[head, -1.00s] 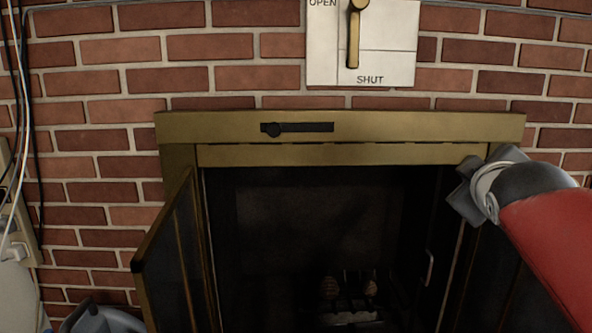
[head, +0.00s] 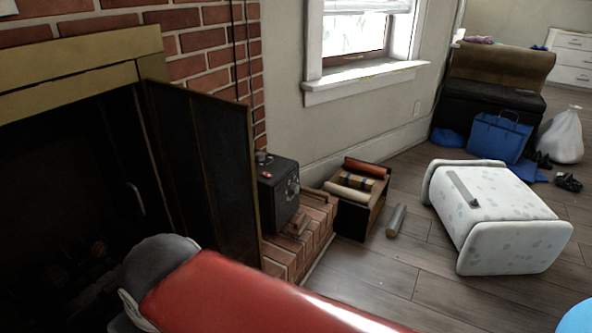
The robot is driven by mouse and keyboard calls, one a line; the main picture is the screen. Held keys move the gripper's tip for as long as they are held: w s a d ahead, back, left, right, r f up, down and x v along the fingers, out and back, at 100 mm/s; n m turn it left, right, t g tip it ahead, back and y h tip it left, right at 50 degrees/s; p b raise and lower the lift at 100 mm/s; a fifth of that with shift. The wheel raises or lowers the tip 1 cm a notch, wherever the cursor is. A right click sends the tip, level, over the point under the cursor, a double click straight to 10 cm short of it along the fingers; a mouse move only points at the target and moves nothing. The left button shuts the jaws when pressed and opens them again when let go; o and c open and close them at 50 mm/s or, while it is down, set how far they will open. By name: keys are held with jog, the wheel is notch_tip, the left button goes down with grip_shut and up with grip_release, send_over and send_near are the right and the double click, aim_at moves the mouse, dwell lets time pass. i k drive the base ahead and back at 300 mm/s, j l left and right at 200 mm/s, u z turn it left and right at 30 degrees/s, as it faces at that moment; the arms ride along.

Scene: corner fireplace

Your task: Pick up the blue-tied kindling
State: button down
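A dark open-topped crate (head: 350,223) stands on the floor beyond the hearth and holds several rolls or bundles. One is red-brown (head: 366,168), one has dark bands (head: 356,182), and one is pale (head: 345,193). A grey-brown bundle (head: 396,221) lies on the floor just right of the crate. I cannot make out a blue tie on any of them at this size. My red arm crosses the bottom left, in front of the fireplace, far from the crate. My gripper's fingers do not show.
The open fireplace door (head: 210,170) stands left of a black box (head: 279,190) on the brick hearth (head: 300,240). A white spotted stool (head: 510,205) lies to the right. Blue bags (head: 497,138) are behind it. The floor in front of the crate is clear.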

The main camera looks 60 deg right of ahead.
aim_at(348, 179)
jog(key=z, duration=2.4)
jog(key=i+l+z, duration=0.2)
jog(key=i, duration=0.45)
jog(key=i+j+z, duration=0.15)
jog(key=i, duration=0.45)
jog(key=i+z, duration=0.2)
jog(key=i, duration=0.45)
jog(key=i+j+z, duration=0.2)
jog(key=i, duration=0.4)
